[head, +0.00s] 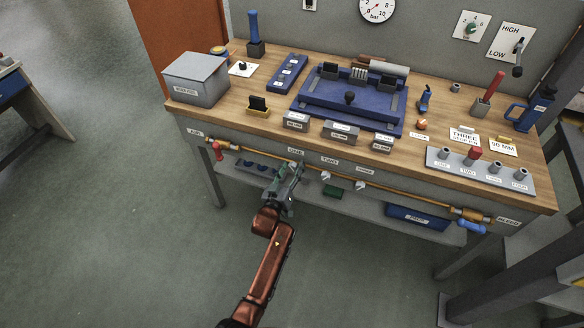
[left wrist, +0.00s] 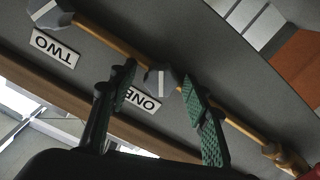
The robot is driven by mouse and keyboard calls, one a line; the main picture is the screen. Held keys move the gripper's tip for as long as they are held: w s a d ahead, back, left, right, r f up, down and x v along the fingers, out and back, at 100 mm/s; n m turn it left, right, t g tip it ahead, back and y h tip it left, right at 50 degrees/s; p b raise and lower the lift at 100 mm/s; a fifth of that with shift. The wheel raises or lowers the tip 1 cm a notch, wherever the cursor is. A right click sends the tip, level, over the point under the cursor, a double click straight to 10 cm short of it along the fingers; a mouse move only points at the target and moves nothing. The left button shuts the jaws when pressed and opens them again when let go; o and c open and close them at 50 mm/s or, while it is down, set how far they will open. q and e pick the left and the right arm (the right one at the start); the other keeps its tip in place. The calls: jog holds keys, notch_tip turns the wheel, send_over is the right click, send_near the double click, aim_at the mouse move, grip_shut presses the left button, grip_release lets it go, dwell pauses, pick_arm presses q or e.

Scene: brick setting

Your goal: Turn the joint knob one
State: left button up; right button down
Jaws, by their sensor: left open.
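Joint knob one (left wrist: 160,81) is a grey faceted knob with a pale stripe, on a brass pipe (left wrist: 112,42) along the bench front. Its white ONE label (left wrist: 143,99) appears upside down in the left wrist view. My left gripper (head: 292,172) is at the bench front below the ONE label in the head view, where it covers most of that knob. In the left wrist view, the green-padded fingers of my left gripper (left wrist: 159,76) are open, one on each side of knob one. A gap shows on both sides; contact is not visible. My right gripper is out of view.
Knob two (head: 326,175) and knob three (head: 360,185) sit on the same pipe to the right. A red-handled valve (head: 217,151) is at the left end and a blue-handled one (head: 472,227) at the right. The wooden benchtop (head: 230,112) overhangs the pipe; a shelf lies below.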

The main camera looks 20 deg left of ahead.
pick_arm(q)
jog(key=shift+c, duration=0.6)
jog(key=c, duration=0.9)
jog(key=shift+a, duration=0.15)
jog(key=shift+c, duration=0.7)
